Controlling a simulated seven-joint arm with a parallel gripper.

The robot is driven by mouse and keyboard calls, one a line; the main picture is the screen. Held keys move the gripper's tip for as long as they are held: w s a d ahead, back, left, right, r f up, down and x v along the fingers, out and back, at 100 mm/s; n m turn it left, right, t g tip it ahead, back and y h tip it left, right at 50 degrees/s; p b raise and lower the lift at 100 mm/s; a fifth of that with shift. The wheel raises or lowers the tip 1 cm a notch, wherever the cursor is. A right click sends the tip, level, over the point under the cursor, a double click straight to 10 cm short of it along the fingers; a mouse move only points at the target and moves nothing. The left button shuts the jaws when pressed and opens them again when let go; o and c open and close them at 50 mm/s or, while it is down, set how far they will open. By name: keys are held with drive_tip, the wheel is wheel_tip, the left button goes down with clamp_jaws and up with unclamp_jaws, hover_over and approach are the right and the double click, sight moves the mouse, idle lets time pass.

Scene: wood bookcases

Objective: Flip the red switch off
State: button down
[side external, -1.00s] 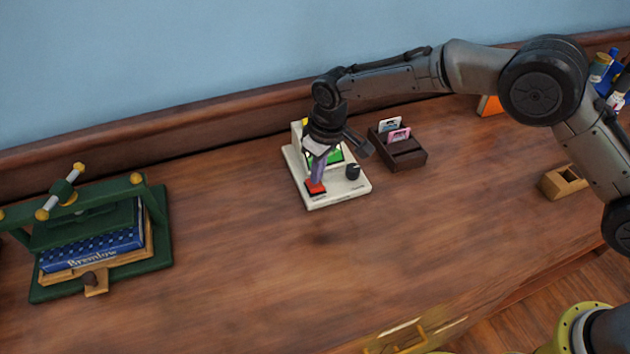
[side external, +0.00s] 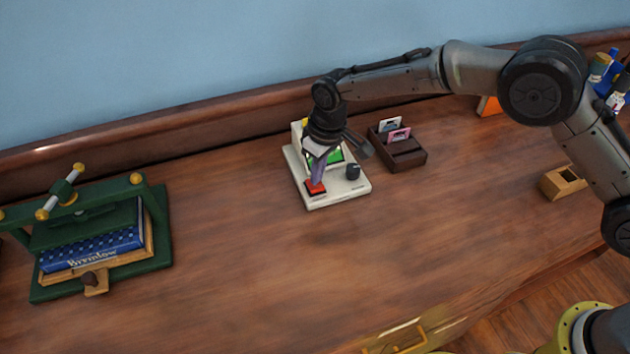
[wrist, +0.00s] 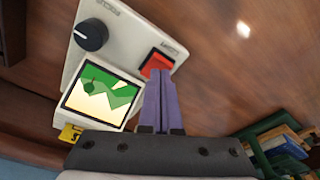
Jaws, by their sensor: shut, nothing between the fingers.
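The red switch (side external: 314,188) is a square rocker on the front left corner of a cream device (side external: 340,199) on the wooden desk. It also shows in the wrist view (wrist: 156,63), partly covered by my fingers. My gripper (side external: 317,180) is shut and empty, with its purple fingers pointing down at the switch. In the wrist view the closed fingertips (wrist: 160,72) overlap the switch's lower edge. Whether they touch it I cannot tell. The device also has a black knob (wrist: 91,36) and a screen with a green picture (wrist: 103,97).
A dark card holder (side external: 408,156) stands just right of the device. A green press with a blue book (side external: 95,249) stands at the left. A small wooden box (side external: 562,183) is at the right. The desk in front of the device is clear.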

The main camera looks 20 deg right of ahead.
sight(317, 187)
drive_tip(key=shift+f, duration=0.9)
idle(0.3)
drive_tip(key=shift+r, duration=3.55)
